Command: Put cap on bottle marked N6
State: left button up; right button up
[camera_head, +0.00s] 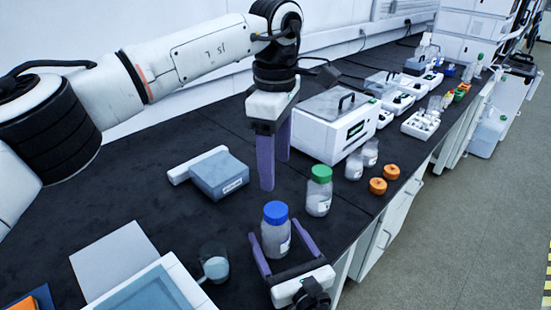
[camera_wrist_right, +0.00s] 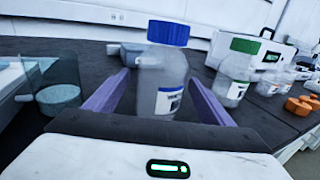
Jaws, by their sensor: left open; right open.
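A blue-capped bottle (camera_head: 276,243) stands between the spread fingers of my right gripper (camera_head: 275,229). It also shows in the right wrist view (camera_wrist_right: 160,82). A green-capped bottle (camera_head: 318,196) stands just behind it to the right. Two small bottles without caps (camera_head: 354,167) (camera_head: 370,153) stand farther right. Two orange caps (camera_head: 377,186) (camera_head: 391,172) lie on the bench beside them, near its front edge. The label writing is too small to read, so I cannot tell which bottle is N6.
A grey-blue device (camera_head: 217,176) sits left of my left gripper. A white instrument box (camera_head: 330,128) stands behind the small bottles. A glass beaker (camera_head: 214,266) stands left of the blue-capped bottle. The dark bench (camera_head: 150,205) is bare around the device.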

jog(key=v, duration=0.9)
jog(key=shift+b, duration=0.35)
